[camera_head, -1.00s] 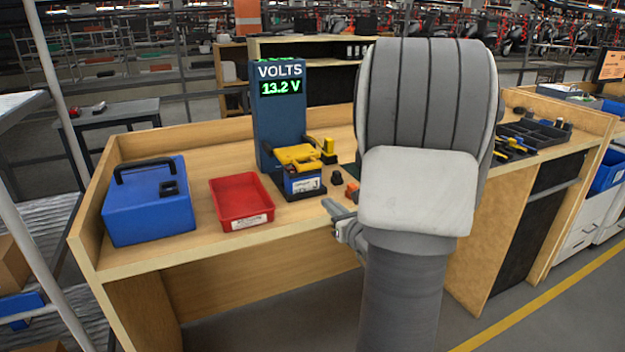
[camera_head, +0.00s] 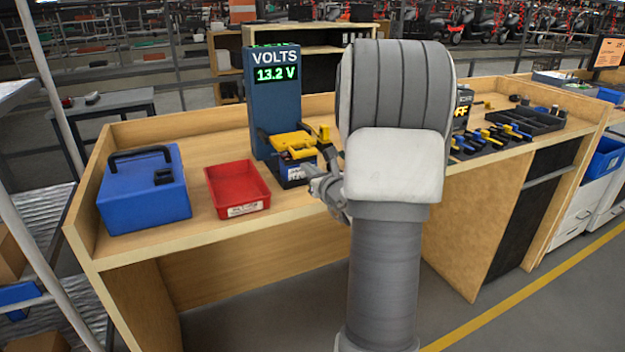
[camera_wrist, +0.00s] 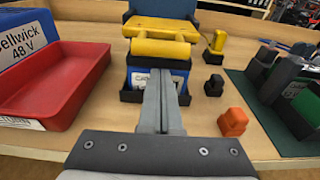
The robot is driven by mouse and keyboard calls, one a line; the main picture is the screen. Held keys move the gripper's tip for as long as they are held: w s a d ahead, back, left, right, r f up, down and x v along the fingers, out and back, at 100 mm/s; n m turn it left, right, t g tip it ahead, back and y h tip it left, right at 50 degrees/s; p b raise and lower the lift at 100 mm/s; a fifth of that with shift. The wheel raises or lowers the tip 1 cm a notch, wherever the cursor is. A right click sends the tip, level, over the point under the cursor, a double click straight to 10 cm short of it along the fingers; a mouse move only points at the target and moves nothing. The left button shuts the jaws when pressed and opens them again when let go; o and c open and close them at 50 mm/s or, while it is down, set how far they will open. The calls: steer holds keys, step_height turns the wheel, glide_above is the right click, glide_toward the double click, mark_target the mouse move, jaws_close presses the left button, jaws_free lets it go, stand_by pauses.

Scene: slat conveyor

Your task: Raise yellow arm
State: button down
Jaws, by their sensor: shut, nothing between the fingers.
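The yellow arm (camera_head: 293,143) lies across the top of the blue battery in its dark cradle, at the foot of the blue volts display (camera_head: 274,100) reading 13.2 V. In the wrist view the yellow arm (camera_wrist: 160,38) shows as a wide piece with a bar along its near edge, above the blue battery (camera_wrist: 182,72). My gripper (camera_wrist: 160,75) is shut and empty, its fingers together in front of the battery's label and below the yellow bar. In the head view my gripper (camera_head: 318,182) is partly hidden by my arm. I cannot tell whether the fingertips touch the battery.
A red tray (camera_head: 238,188) and a blue case (camera_head: 145,190) stand left on the bench.

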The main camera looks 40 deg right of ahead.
steer(key=shift+s+r, duration=0.15)
steer(key=shift+r, duration=0.55)
steer(key=shift+r, duration=0.1)
steer(key=shift+r+p, duration=0.3)
steer(key=shift+p, duration=0.55)
steer(key=shift+g, duration=0.3)
